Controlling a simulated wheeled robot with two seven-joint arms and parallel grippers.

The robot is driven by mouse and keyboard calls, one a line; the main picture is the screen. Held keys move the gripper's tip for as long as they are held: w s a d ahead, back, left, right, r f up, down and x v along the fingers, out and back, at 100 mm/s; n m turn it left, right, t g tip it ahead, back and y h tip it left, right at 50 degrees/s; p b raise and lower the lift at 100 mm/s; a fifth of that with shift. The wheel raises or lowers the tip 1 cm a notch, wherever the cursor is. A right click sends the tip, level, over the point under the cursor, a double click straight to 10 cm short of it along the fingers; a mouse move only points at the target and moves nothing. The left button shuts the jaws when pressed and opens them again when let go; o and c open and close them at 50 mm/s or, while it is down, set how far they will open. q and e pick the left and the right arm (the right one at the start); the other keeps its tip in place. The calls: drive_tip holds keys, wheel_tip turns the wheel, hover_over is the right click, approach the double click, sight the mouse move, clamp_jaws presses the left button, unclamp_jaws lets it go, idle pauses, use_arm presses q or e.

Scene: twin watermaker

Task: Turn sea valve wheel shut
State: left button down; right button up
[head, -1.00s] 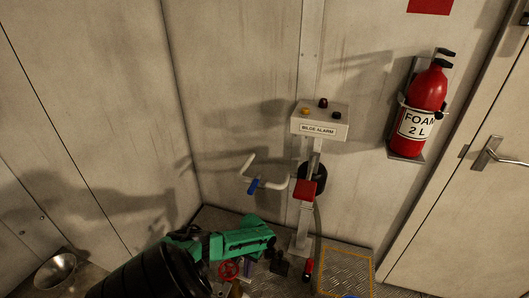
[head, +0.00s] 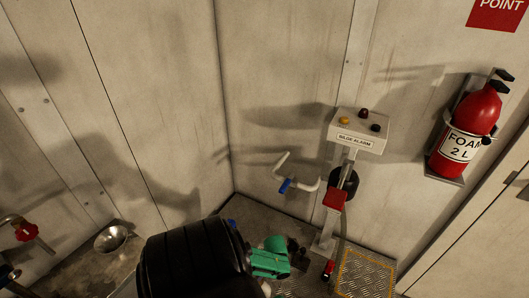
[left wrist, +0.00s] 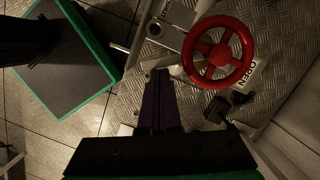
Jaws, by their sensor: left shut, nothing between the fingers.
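The red valve wheel (left wrist: 218,52), round with spokes, shows in the left wrist view at upper right. A white plate lettered OPEN (left wrist: 251,77) lies partly under its rim. My left gripper (left wrist: 160,76) has its dark fingers together and empty, left of the wheel and apart from it in the picture. In the head view the green left gripper (head: 268,258) is low at the centre, beside my black arm. The wheel does not show clearly in the head view. My right gripper is out of view.
The bilge alarm box (head: 357,131) stands on a post by the wall, with a blue-handled white pipe (head: 300,184) left of it. A fire extinguisher (head: 468,126) hangs at right. A red tap (head: 26,231) and metal bowl (head: 111,239) are at left.

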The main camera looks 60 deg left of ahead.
use_arm(q)
drive_tip(key=m, duration=0.1)
drive_tip(key=s+m, duration=0.1)
drive_tip(key=s+m+p, duration=0.1)
drive_tip(key=shift+s+a+r+m+y, duration=0.1)
drive_tip(key=shift+s+a+m+y, duration=0.2)
drive_tip(key=shift+m+y, duration=0.1)
drive_tip(key=shift+s+a+m+t+y+p, duration=0.2)
drive_tip(key=shift+s+a+m+t, duration=0.25)
drive_tip(key=shift+m, duration=0.75)
drive_tip(key=shift+s+a+m+t+y+p, duration=0.2)
drive_tip(key=shift+s+a+m, duration=0.35)
drive_tip(key=shift+m, duration=0.65)
drive_tip(key=shift+s, duration=0.1)
drive_tip(key=shift+d, duration=0.15)
